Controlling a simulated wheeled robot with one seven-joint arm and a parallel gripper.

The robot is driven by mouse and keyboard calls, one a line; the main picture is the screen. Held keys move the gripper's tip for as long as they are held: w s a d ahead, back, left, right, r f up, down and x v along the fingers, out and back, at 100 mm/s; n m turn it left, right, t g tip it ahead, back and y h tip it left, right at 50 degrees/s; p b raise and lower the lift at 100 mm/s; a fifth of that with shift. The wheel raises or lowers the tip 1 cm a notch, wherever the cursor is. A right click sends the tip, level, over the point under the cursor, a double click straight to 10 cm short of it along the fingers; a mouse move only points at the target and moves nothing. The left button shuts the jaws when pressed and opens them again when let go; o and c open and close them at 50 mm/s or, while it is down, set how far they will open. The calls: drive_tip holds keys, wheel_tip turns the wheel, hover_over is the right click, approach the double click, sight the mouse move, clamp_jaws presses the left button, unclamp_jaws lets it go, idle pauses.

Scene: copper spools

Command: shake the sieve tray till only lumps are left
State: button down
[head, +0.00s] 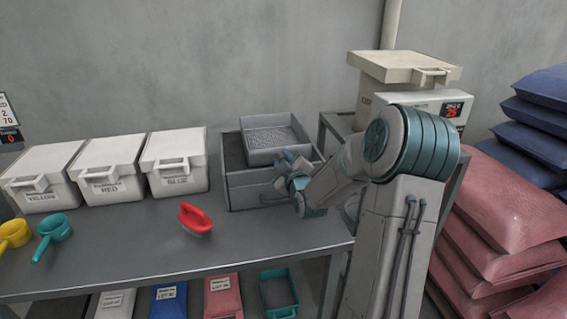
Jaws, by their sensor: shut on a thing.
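The sieve tray (286,121) is a grey square frame at the back of the bench, with grey granular stuff spread over its floor. It sits at the top of a larger grey box (240,188), over that box's right part. My gripper (284,163) is at the tray's front side, shut on what looks like the tray's front edge or handle. The fingers and wrist hide the exact grip. Whether the stuff in the tray is powder or lumps is too small to tell.
White lidded bins (108,168) stand left of the box.

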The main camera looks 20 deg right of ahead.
drive_tip(key=c, duration=1.1)
unclamp_jaws()
drive_tip(key=shift+s, duration=0.1)
drive_tip(key=s, duration=0.4)
drive_tip(key=s+b, duration=0.1)
drive_tip(key=s, duration=0.4)
drive_tip(key=s+a, duration=0.1)
drive_tip(key=s, duration=0.3)
drive_tip(key=shift+s+a, duration=0.1)
drive_tip(key=shift+s, duration=0.2)
